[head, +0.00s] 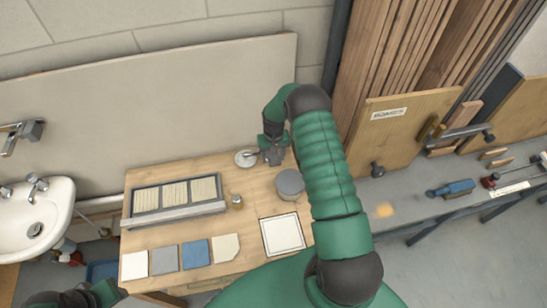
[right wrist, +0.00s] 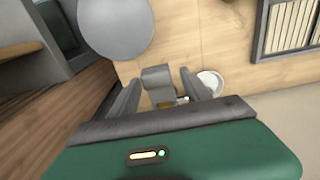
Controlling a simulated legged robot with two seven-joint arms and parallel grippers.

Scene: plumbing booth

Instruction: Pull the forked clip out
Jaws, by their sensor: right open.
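My right gripper (head: 272,156) is over the back of the wooden bench, beside a small round white piece (head: 246,158). In the right wrist view the same gripper (right wrist: 158,95) has its fingers spread. A grey block-like part (right wrist: 157,77) shows between the fingers, with a small brass-coloured bit (right wrist: 182,101) close by. I cannot tell whether the fingers touch either. I cannot clearly pick out a forked clip; the gripper hides much of this spot in the head view. Part of my left arm shows at the bottom left, but its gripper is not visible.
A grey round container (head: 290,186) stands near my right forearm. A white square tile (head: 283,235), several sample tiles, a grey tray (head: 177,209) and a small brass piece (head: 237,201) are on the bench. A sink (head: 36,215) is left; a wooden panel (head: 398,135) is right.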

